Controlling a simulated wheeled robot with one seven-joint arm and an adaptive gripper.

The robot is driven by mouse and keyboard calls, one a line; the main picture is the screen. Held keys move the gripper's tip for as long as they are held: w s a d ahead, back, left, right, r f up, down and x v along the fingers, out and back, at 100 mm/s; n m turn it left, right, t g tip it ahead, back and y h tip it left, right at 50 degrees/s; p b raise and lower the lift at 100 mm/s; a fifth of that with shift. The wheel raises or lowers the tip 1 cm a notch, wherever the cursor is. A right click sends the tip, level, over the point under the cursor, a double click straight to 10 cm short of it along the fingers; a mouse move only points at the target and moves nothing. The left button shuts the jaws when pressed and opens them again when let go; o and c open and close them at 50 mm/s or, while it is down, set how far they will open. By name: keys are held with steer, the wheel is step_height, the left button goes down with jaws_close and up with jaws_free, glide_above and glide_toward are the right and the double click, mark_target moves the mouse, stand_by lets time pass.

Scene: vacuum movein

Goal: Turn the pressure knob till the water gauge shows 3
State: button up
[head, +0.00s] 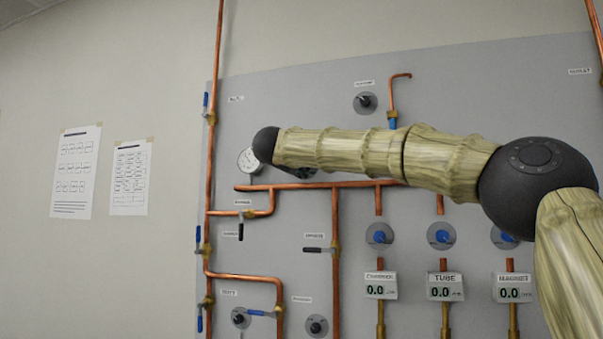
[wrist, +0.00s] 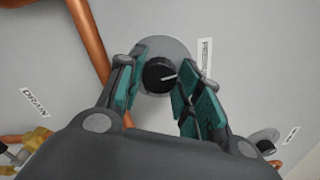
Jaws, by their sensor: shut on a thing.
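The pressure knob (wrist: 158,74) is black with a white pointer line and sits on a round grey plate. A label starting "PRESS" is beside it in the wrist view. The pointer line aims to the right and slightly up. My gripper (wrist: 161,84) has its teal-padded fingers on either side of the knob and is shut on it. In the head view, my arm hides the knob and most of the gripper (head: 298,172). A round white gauge (head: 245,160) shows left of the arm, partly covered by my wrist joint; its reading is too small to tell.
Copper pipes (head: 334,225) run over the grey panel (head: 285,95), with blue-handled valves (head: 262,313) among them. Digital displays (head: 380,286) read 0.0 below blue knobs. Another dark knob (head: 365,102) sits above the arm. In the wrist view, a copper pipe (wrist: 90,40) passes close left of my fingers.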

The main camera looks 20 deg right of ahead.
steer(key=shift+m+b, duration=0.5)
steer(key=shift+m, duration=0.3)
steer(key=shift+r, duration=0.2)
steer(key=o, duration=1)
steer(key=shift+f, duration=0.1)
steer(key=v, duration=1.2)
steer(key=shift+w, duration=0.1)
